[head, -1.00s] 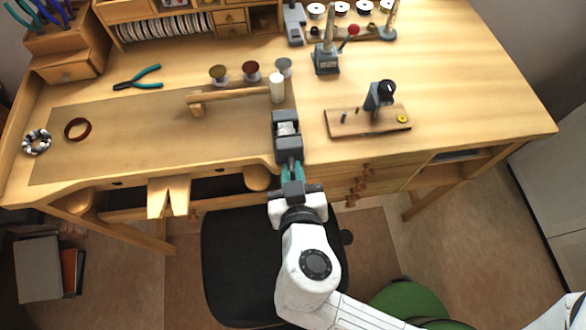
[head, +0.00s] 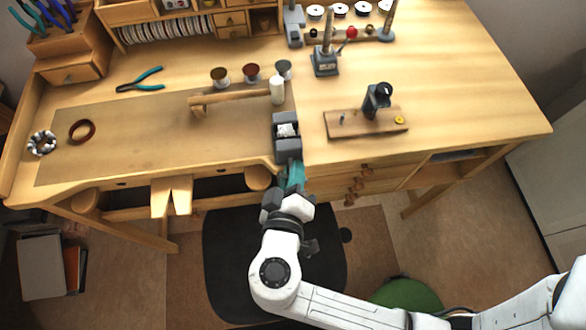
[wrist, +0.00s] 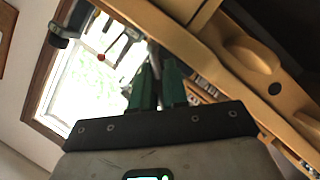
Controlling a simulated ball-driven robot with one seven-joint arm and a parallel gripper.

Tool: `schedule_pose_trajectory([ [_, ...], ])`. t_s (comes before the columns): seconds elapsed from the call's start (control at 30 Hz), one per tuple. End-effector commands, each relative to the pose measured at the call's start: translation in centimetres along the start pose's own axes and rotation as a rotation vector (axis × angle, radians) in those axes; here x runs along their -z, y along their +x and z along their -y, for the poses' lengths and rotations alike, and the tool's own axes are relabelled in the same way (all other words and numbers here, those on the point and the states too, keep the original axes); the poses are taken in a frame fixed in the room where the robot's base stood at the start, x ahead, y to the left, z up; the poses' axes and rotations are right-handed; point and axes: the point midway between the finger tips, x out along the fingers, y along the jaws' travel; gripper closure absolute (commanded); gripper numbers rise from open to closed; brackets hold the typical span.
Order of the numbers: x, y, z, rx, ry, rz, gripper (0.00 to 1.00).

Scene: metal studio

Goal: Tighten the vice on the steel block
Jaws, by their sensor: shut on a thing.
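The grey vice (head: 287,150) stands at the front edge of the bench. The pale steel block (head: 287,130) sits between its jaws; I cannot tell how tightly. My gripper (head: 296,172) is at the near end of the vice, its teal fingers pointing at the front of it. The fingers also show close together in the wrist view (wrist: 157,88). They are shut on the vice's handle, which is mostly hidden by the fingers and my wrist. The wrist is rolled, so the bench edge runs slanted in the wrist view.
A wooden mallet (head: 235,97) lies left of the vice. A wooden board with a small dark stand (head: 376,100) is to the right. The wooden bench pin (head: 170,195) juts from the front edge. A black seat (head: 225,260) is below my gripper.

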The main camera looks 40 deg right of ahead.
Motion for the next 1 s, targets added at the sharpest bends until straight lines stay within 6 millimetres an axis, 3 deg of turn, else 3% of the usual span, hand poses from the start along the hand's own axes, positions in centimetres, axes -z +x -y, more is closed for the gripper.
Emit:
schedule_pose_trajectory([
  [0.53, -0.01, -0.02, 0.08, -0.008, -0.025, -0.001, 1.0],
  [0.57, -0.01, -0.02, 0.08, -0.008, -0.025, -0.001, 0.84],
  [0.8, -0.01, -0.01, 0.05, -0.008, -0.024, -0.001, 0.61],
  [1.0, 0.0, -0.01, 0.03, -0.009, -0.024, -0.001, 0.61],
])
